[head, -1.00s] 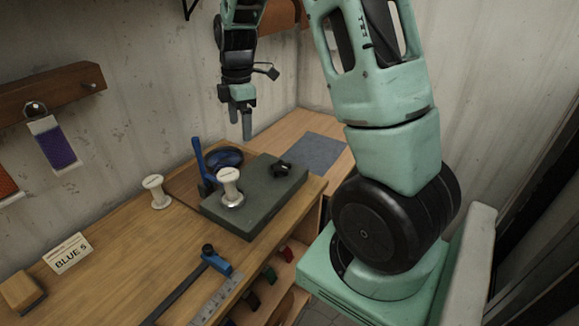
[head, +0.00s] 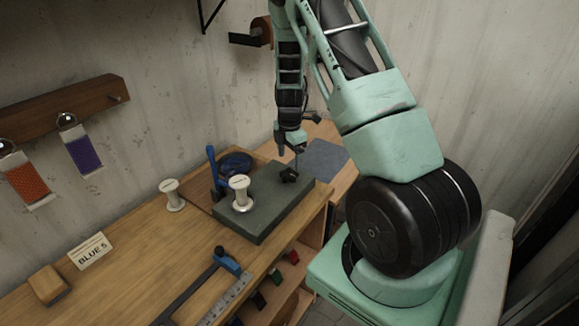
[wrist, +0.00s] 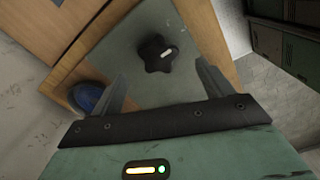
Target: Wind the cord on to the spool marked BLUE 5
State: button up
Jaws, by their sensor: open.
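A white spool (head: 240,194) stands upright on a metal base on the grey-green block (head: 262,232). A second white spool (head: 172,196) stands on the bench to its left. A card (head: 90,251) reading BLUE 5 stands at the bench's left; no marking on the spools is readable. A dark blue coil (head: 236,163), perhaps the cord, lies behind the block and shows in the wrist view (wrist: 88,97). A black star-shaped knob (head: 289,175) sits on the block. My gripper (head: 297,149) is open above it; in the wrist view the knob (wrist: 157,54) shows between the fingers, apart from them.
A blue lever (head: 214,168) rises beside the block's left edge. A blue-headed clamp or gauge (head: 226,263) and a steel ruler (head: 228,298) lie near the front edge. A wooden block (head: 48,284) sits at left. A grey mat (head: 324,158) lies beyond. Bench between card and spools is clear.

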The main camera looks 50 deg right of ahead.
aim_at(289, 173)
jog(key=shift+f+p, duration=0.65)
jog(key=shift+f, duration=2.15)
jog(key=c, duration=1)
jog(key=shift+m+b, duration=0.3)
